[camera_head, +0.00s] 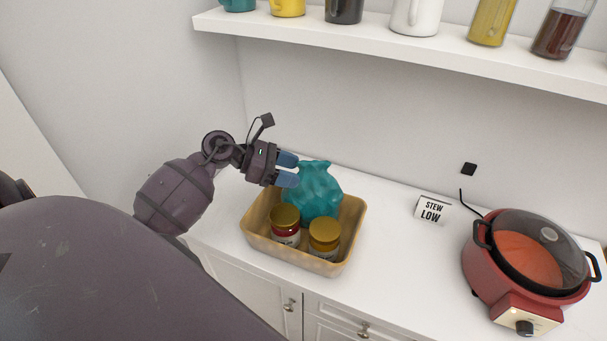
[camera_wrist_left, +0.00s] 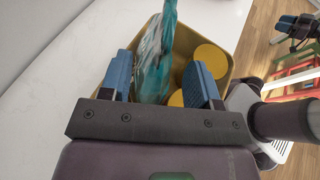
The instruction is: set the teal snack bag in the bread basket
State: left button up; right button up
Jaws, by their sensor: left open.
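The teal snack bag (camera_head: 317,192) stands upright in the tan bread basket (camera_head: 263,245), at its back, behind two jars. In the left wrist view the bag (camera_wrist_left: 153,62) shows between my fingers, nearer the left one, and the basket wall (camera_wrist_left: 245,62) lies beyond. My left gripper (camera_head: 288,170) is open at the bag's upper left side; its blue fingers also show in the left wrist view (camera_wrist_left: 160,82). I cannot tell whether a finger touches the bag. The bag's lower part is hidden by the jars.
Two gold-lidded jars (camera_head: 285,222) (camera_head: 324,236) stand in the front of the basket. A red cooker (camera_head: 500,280) and a "STEW LOW" sign (camera_head: 432,210) are to the right. A shelf (camera_head: 400,42) with cups and bottles hangs above.

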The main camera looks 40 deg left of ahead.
pick_arm(q)
jog(key=v, duration=0.8)
jog(key=shift+b, duration=0.35)
